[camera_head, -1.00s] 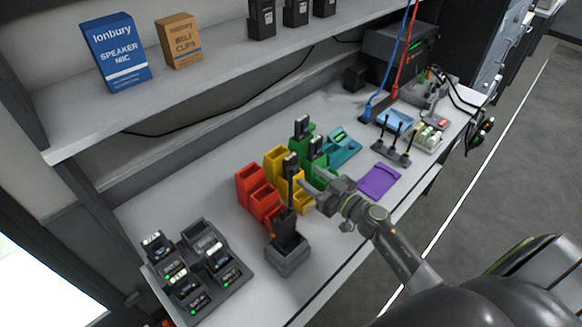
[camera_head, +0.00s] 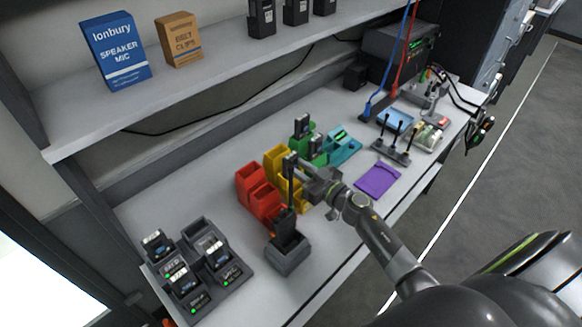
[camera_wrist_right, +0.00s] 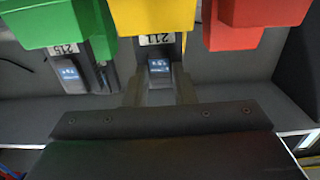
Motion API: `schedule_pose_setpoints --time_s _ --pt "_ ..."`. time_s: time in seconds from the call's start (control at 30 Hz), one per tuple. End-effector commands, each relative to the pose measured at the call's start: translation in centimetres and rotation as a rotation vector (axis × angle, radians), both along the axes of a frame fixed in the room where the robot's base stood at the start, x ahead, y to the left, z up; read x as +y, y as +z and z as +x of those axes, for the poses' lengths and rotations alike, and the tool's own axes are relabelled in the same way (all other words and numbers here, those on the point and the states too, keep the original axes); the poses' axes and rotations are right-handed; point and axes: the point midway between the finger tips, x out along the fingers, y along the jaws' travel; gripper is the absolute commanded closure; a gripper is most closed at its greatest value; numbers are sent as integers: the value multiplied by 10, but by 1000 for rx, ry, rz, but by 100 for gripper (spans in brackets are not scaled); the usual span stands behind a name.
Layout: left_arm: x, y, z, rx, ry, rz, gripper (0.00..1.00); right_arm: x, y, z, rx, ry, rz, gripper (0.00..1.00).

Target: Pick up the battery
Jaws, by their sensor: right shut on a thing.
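The battery (camera_wrist_right: 159,68) is dark with a blue panel and a white "211" label. In the right wrist view it sits between the fingers of my right gripper (camera_wrist_right: 160,92), which is shut on it. Part of it is hidden by the yellow bin (camera_wrist_right: 153,16); I cannot tell whether it still rests in that bin. In the head view my right gripper (camera_head: 303,175) is at the upright dark piece (camera_head: 289,165) by the yellow bins. A second battery-like piece labelled "215" (camera_wrist_right: 82,72) stands at the green bin (camera_wrist_right: 60,22). My left gripper is not in view.
Red bins (camera_head: 262,198) stand left of the yellow ones. A radio in a grey holder (camera_head: 287,258) stands close in front. A multi-slot charger (camera_head: 205,262) is at the left. A purple cloth (camera_head: 377,180) lies to the right. A shelf (camera_head: 200,85) runs above the bench.

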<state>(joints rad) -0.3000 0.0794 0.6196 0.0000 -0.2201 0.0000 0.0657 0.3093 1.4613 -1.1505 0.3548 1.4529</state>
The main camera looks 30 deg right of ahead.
Motion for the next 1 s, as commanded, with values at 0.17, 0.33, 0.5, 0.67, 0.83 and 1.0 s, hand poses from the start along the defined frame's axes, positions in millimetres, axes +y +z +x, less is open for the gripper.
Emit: schedule_pose_setpoints --time_s 0.17,0.33,0.5,0.67,0.83,1.0 --pt "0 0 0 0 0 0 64 0 0 0 0 0 0 100" --pt "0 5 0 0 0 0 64 0 7 0 -2 0 -2 100" --pt "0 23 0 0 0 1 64 0 31 0 -2 0 -3 100" --pt "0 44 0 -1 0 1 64 0 59 0 -2 0 -2 100" --pt "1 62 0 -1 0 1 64 0 83 0 -1 0 -1 100" --pt "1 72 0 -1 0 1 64 0 96 0 -1 0 -2 100"
